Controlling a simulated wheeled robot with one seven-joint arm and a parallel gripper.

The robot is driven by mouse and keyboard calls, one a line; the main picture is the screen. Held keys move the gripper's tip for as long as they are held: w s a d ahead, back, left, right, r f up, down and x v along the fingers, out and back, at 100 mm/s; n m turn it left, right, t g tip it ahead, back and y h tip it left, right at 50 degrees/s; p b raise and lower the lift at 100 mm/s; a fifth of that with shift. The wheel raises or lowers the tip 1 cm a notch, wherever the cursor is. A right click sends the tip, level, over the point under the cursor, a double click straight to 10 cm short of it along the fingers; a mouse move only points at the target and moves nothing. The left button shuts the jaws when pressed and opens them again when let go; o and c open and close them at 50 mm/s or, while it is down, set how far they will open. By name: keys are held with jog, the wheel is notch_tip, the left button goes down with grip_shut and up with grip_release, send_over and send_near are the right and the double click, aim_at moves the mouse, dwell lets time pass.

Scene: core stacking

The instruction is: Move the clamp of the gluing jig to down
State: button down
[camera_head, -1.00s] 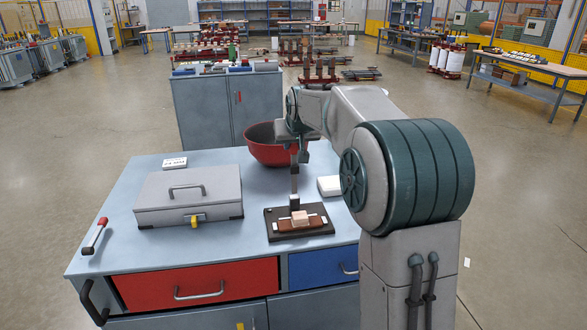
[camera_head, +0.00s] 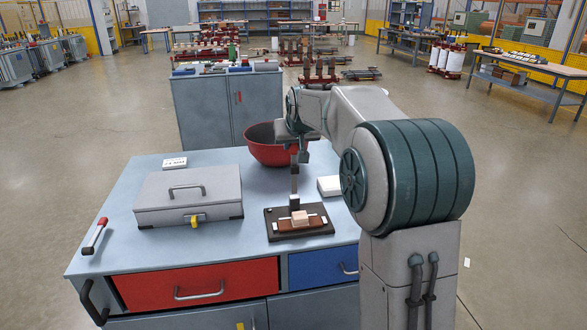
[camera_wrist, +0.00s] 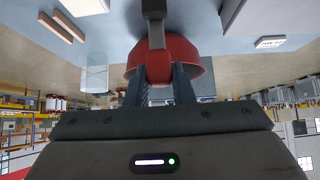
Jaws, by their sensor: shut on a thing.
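The gluing jig (camera_head: 277,233) is a dark base plate at the front right of the workbench, with light wooden blocks (camera_head: 299,217) on it. Its clamp (camera_head: 294,186) stands upright as a grey lever at the back of the base. In the wrist view the lever (camera_wrist: 155,10) ends in a red grip (camera_wrist: 158,66). My gripper (camera_head: 300,157) is at the top of the lever. In the wrist view its two dark fingers (camera_wrist: 158,82) stand on either side of the red grip and are shut on it. The fingertips' contact is partly hidden.
A red bowl (camera_head: 270,154) stands just behind the clamp. A grey toolbox (camera_head: 188,208) is to the left, and a red-handled tool (camera_head: 96,236) lies at the left edge. A white block (camera_head: 328,187) is right of the clamp. A small label (camera_head: 174,163) stands at the back.

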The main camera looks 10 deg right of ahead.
aim_at(294, 159)
jog(key=shift+s+f+b, duration=0.2)
jog(key=shift+s+b, duration=1.25)
jog(key=shift+s, duration=0.75)
jog(key=shift+f, duration=0.1)
jog(key=shift+s+f+b, duration=0.2)
jog(key=shift+s+b, duration=0.35)
jog(key=shift+s, duration=0.1)
jog(key=shift+s+f+b, duration=0.25)
jog(key=shift+s+b, duration=0.3)
jog(key=shift+s, duration=0.15)
jog(key=shift+s+f+b, duration=0.2)
jog(key=shift+s+b, duration=0.35)
jog(key=shift+s, duration=0.1)
